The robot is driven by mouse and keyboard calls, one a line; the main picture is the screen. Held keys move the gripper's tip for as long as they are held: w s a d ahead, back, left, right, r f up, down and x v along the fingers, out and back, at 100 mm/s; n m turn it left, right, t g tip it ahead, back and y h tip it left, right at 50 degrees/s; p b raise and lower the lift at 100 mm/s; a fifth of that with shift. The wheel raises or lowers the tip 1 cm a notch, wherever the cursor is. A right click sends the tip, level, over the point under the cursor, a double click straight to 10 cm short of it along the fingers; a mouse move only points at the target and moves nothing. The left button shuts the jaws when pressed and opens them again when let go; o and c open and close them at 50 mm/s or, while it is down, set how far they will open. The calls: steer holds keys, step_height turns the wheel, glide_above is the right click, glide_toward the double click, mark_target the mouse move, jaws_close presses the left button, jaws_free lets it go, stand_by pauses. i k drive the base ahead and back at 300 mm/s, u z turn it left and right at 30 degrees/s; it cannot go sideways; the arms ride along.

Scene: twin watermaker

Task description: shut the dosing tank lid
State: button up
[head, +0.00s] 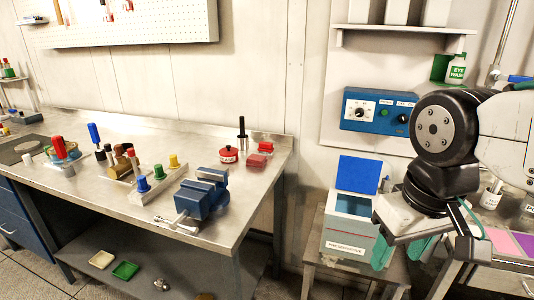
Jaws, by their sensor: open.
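The dosing tank (345,236) is a pale grey-green box with a label on its front, standing on a small metal stand right of the workbench. Its blue lid (358,174) stands up, tilted back at the rear, and the dark blue inside shows through the open top. My gripper (411,254) has green fingers and hangs just to the right of the tank, in front of its right side, pointing down. It is open and I see nothing between its fingers. My arm and gripper hide part of the tank's right side.
A blue control box (378,110) with a dial is on the wall above the tank. The steel workbench (115,205) at left carries a blue vise (203,194), red items and colored bottles. A side table (493,255) with pink and purple mats is at right. An eye wash bottle (456,69) hangs above.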

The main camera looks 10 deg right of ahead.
mark_target(355, 175)
steer(key=u, duration=0.05)
steer(key=k, duration=0.65)
steer(key=z, duration=0.5)
steer(key=i, duration=1.1)
steer(key=u, duration=0.55)
